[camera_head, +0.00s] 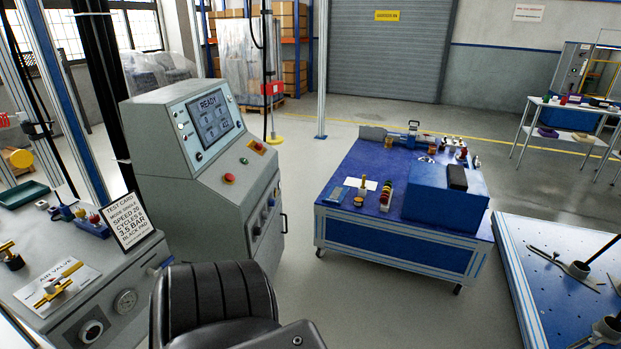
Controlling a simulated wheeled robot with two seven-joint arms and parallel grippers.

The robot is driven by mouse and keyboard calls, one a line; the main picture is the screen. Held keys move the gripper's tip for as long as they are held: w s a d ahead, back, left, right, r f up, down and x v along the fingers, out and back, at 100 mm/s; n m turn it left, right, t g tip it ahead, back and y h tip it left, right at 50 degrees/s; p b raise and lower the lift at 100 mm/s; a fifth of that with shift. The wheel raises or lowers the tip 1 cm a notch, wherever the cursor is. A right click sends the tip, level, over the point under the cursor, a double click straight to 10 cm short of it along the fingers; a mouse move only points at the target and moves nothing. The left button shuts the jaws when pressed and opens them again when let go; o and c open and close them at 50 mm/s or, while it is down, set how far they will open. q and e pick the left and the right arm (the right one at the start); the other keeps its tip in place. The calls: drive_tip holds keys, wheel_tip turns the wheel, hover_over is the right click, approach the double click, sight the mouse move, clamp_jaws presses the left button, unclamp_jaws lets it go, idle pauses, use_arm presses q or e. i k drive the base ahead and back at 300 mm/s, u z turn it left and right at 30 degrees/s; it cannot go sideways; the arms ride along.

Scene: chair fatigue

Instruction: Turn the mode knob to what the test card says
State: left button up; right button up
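The test card (127,221) stands tilted on the grey bench at the left. Its text seems to read mode single, speed 25 or similar, cycles 8, 3.5 bar, black pad; the small digits are not sure. The grey control console (200,170) stands behind the black chair, with a lit screen (210,118) showing READY. Small dark knobs (271,201) sit on the console's right-hand lower face; their labels and pointer settings are too small to read. I cannot tell which one is the mode knob. Neither of my grippers is in view.
A red button (229,178) is on the console's sloped panel. The black chair (222,300) fills the bottom centre, in front of the console. A grey bench (85,285) with an air valve (58,284) is at left. A blue cart (336,170) stands right, with open floor between.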

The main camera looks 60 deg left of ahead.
sight(257, 231)
drive_tip(key=i, duration=1.4)
drive_tip(key=u, duration=1.05)
drive_tip(key=i, duration=0.8)
drive_tip(key=u, duration=1.25)
drive_tip(key=i, duration=0.3)
drive_tip(key=u, duration=0.25)
